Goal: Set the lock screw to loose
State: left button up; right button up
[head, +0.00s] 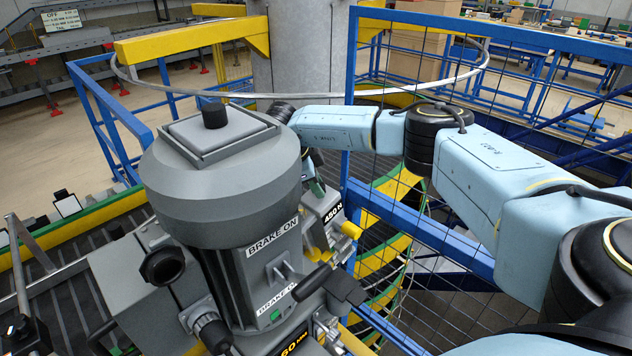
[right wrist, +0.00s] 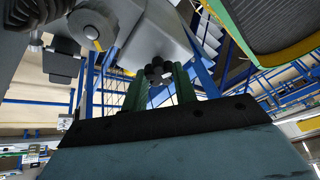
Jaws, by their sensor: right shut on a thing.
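A small dark knob (right wrist: 158,70), which looks like the lock screw, sits under a grey housing (right wrist: 135,40) in the right wrist view. My right gripper (right wrist: 160,84) has its green fingers on either side of this knob and is shut on it. In the head view my right gripper (head: 316,187) reaches behind the grey motor (head: 225,180), partly hidden by it. The knob cannot be made out there, and its loose or tight setting cannot be read. My left gripper is not in view.
The motor with its "BRAKE ON" labels and a black lever (head: 325,285) fills the middle. A blue mesh fence (head: 350,120) runs close by my right arm. A yellow and green spiral conveyor (head: 385,255) lies below, and a grey column (head: 305,50) stands behind.

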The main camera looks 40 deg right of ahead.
jog(key=shift+n, duration=0.9)
jog(key=o, duration=1)
notch_tip(320, 180, up, 10)
jog(key=shift+r+b, duration=0.1)
jog(key=shift+b, duration=0.9)
